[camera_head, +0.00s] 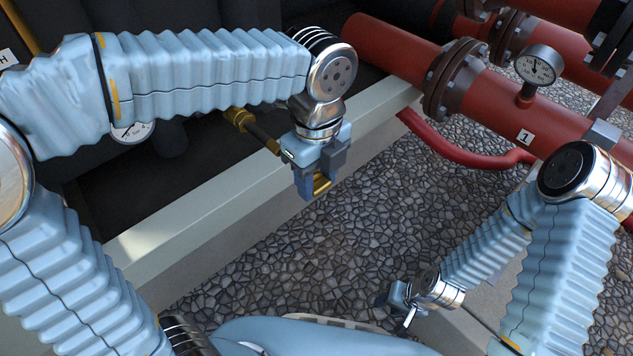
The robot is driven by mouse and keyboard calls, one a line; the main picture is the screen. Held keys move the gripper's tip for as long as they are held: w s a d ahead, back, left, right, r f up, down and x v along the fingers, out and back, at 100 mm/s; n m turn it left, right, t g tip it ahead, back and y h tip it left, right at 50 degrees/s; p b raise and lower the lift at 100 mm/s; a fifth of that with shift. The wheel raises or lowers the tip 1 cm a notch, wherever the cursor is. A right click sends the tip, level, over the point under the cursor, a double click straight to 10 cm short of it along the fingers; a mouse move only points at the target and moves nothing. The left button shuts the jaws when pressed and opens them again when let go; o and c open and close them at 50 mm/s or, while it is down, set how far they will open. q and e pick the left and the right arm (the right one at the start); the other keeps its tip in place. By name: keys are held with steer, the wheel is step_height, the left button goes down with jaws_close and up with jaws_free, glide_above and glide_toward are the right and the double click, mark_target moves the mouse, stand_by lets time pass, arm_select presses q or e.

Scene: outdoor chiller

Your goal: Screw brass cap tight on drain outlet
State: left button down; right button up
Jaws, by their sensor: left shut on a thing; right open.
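My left gripper (314,186) hangs pointing down in front of the pale beam, over the gravel. A brass fitting (238,117) with a dark pipe stub (262,138) sticks out from the dark unit, left of and behind the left gripper. This looks like the drain outlet; its end lies close to or behind the gripper, and I cannot tell if they touch. My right gripper (402,312) is open and empty, low over the gravel near my body.
A pale beam (200,210) runs diagonally below the outlet. Large red flanged pipes (495,100) with a pressure gauge (538,67) fill the upper right, and a thin red pipe (455,150) curves below them. Open gravel (330,250) lies between the arms.

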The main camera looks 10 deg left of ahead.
arm_select(q)
steer(key=shift+r, duration=0.1)
steer(key=shift+p, duration=0.35)
steer(key=shift+w+a+p, duration=0.3)
steer(key=shift+w+a, duration=0.6)
steer(key=shift+a, duration=0.25)
steer(key=shift+w+a+p, duration=0.3)
steer(key=shift+w+a, duration=0.6)
steer(key=shift+a, duration=0.25)
steer(key=shift+w+a, duration=0.15)
steer(key=shift+w+a+p, duration=0.4)
steer(key=shift+w+a, duration=0.1)
steer(key=shift+a, duration=0.15)
steer(key=shift+w+a, duration=0.1)
